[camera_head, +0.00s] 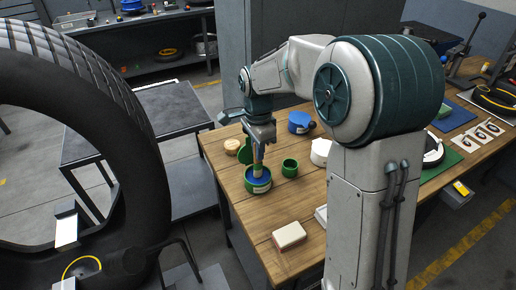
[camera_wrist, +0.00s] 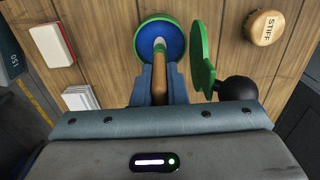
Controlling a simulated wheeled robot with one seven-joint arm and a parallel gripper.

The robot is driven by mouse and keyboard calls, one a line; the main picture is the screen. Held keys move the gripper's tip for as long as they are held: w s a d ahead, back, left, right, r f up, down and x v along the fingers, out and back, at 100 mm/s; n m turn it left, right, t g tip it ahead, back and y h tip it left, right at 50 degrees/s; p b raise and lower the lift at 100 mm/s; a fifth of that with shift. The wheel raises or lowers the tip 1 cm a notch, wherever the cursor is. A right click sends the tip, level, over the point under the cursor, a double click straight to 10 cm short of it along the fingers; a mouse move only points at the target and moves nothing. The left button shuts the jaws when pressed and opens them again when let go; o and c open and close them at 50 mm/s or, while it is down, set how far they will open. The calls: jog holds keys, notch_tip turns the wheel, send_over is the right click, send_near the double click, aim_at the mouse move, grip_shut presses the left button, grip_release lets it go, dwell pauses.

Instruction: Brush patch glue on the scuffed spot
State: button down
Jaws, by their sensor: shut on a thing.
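My gripper (camera_head: 259,150) is shut on the wooden handle of a brush (camera_wrist: 160,78), which points down into an open green tin with blue inside (camera_head: 257,186). The tin also shows in the wrist view (camera_wrist: 160,22). The brush's bristles are hidden in or against the blue; I cannot tell how deep they are. A big black tyre (camera_head: 120,110) stands at the left. A yellow ring mark (camera_head: 82,262) shows low inside it; the scuffed spot itself is not clear.
The wooden table (camera_head: 225,178) also holds a small green cup (camera_head: 289,167), a blue container (camera_head: 300,122), a white-and-red block (camera_head: 289,235) and a wooden knob marked STIFF (camera_wrist: 264,27). A dark metal bench (camera_head: 150,110) stands between tyre and table.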

jog(key=shift+f+b, duration=0.4)
jog(key=shift+f, duration=0.2)
dwell(1.5)
jog(key=shift+r, duration=0.1)
jog(key=shift+r+p, duration=2.55)
jog(key=shift+r, duration=0.9)
jog(key=shift+r, duration=0.1)
